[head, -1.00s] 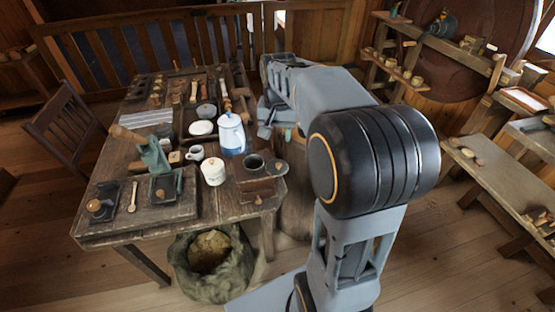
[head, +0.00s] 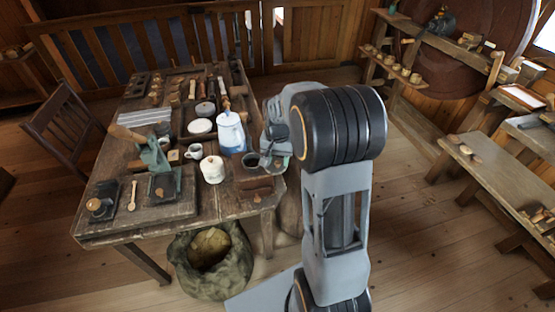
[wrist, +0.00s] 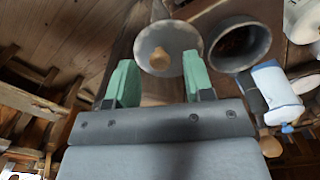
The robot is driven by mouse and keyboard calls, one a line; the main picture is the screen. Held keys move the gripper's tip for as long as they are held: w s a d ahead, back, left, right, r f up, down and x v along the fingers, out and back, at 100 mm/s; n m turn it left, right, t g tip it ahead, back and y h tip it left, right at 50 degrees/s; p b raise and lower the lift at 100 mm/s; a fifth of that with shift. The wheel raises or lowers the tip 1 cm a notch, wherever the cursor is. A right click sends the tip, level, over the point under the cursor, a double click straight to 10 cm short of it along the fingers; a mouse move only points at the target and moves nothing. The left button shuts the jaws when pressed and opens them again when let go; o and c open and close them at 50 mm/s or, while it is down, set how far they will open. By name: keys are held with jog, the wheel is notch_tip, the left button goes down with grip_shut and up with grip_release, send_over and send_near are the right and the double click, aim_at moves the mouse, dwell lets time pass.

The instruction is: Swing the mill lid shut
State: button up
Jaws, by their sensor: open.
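The mill (head: 257,185) is a dark wooden box at the table's right front corner, with a round dark hopper (head: 251,161) on top. In the wrist view the hopper (wrist: 240,44) is uncovered and shows a dark inside. The mill lid (wrist: 177,36), a grey disc with a small wooden knob, is swung out beside the hopper, to its left there. My gripper (wrist: 160,60) is open, with its green fingers apart on either side of the lid's knob. I cannot tell whether they touch the lid. In the head view my gripper (head: 274,160) hides the lid.
A blue and white pot (head: 231,134) and a white lidded jar (head: 212,170) stand left of the mill. A mug (head: 194,152) and other small wares crowd the table (head: 150,222). A sack (head: 212,270) sits on the floor in front.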

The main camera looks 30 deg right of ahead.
jog(key=shift+f, duration=0.35)
grip_shut()
dwell(0.3)
